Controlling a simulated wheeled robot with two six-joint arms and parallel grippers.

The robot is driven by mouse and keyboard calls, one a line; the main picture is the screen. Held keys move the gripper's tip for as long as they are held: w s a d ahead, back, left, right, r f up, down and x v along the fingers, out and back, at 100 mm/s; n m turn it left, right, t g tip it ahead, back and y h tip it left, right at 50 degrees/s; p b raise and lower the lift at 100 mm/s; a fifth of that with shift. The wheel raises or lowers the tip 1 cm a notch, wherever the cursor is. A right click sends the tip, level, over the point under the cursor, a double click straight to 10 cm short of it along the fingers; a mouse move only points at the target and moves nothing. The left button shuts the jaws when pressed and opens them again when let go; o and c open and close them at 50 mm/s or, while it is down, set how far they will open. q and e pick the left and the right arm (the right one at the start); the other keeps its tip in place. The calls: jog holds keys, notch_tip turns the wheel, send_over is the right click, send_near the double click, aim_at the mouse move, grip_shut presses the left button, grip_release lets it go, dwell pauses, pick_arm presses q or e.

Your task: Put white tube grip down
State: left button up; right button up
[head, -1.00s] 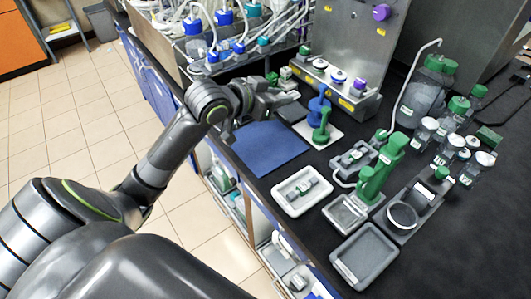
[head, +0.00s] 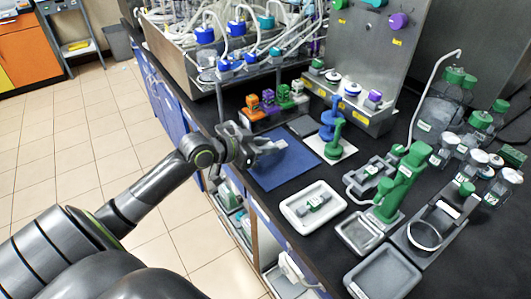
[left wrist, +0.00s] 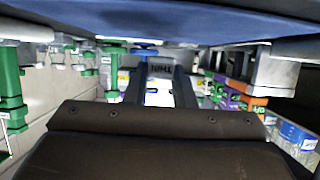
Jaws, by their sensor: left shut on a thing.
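My left gripper (head: 268,147) is low over the blue mat (head: 295,172) on the black bench. In the left wrist view its two fingers (left wrist: 160,90) are shut on the white tube grip (left wrist: 160,72), which shows as a pale piece with dark lettering between them. The blue mat fills the top of that view, so the picture is upside down. In the head view the grip is mostly hidden by the fingers, and I cannot tell whether it touches the mat. My right gripper is not in view.
A row of orange, purple and green grips (head: 283,97) stands behind the mat. A blue stand (head: 328,120) and a green stand (head: 335,140) are to its right. A white tray (head: 290,212) lies nearer. Most of the mat is bare.

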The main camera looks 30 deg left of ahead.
pick_arm(q)
notch_tip(320, 180, down, 2)
jog(key=shift+f, duration=0.2)
jog(key=shift+f, duration=0.1)
jog(key=o, duration=1)
